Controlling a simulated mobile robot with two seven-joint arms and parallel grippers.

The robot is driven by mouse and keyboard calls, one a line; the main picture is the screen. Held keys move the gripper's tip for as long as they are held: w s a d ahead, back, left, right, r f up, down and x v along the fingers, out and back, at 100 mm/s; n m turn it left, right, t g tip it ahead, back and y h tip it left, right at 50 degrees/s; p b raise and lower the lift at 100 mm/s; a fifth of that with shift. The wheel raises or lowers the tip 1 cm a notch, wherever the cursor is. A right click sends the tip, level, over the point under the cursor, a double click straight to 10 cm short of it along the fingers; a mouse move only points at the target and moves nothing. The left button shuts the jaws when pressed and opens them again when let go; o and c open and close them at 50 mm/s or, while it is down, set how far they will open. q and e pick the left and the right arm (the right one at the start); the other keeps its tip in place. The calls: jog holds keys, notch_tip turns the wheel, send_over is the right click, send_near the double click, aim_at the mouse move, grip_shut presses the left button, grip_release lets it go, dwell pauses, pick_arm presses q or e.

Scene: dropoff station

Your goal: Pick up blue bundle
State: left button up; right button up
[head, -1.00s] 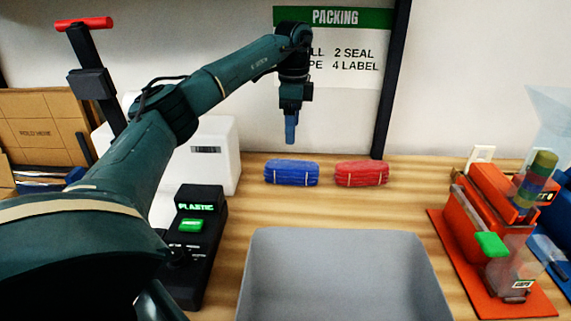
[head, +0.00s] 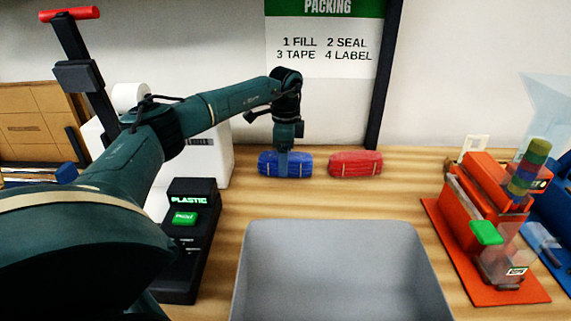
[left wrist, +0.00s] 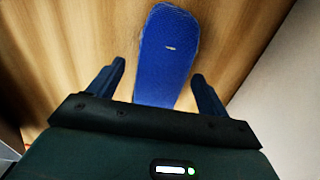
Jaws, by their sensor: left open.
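The blue bundle (head: 268,164) lies on the wooden table near the back wall, with pale bands around it. My left gripper (head: 283,163) points down at the bundle in the head view and covers part of its middle. In the left wrist view, the blue bundle (left wrist: 168,50) runs lengthwise between the two fingers of my left gripper (left wrist: 160,78). The fingers are apart, with a gap of wood showing on each side of the bundle. The bundle's near end is hidden by the gripper body. My right gripper is not in view.
A red bundle (head: 355,163) lies just right of the blue one. A grey bin (head: 330,228) stands in front. A black device with a green button (head: 184,218) is at left, and an orange sealing machine (head: 462,222) at right. A white box (head: 218,165) stands behind my left arm.

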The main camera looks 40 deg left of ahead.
pick_arm(q)
jog(key=shift+f, duration=0.7)
jog(key=shift+c, duration=0.6)
jog(key=c, duration=1)
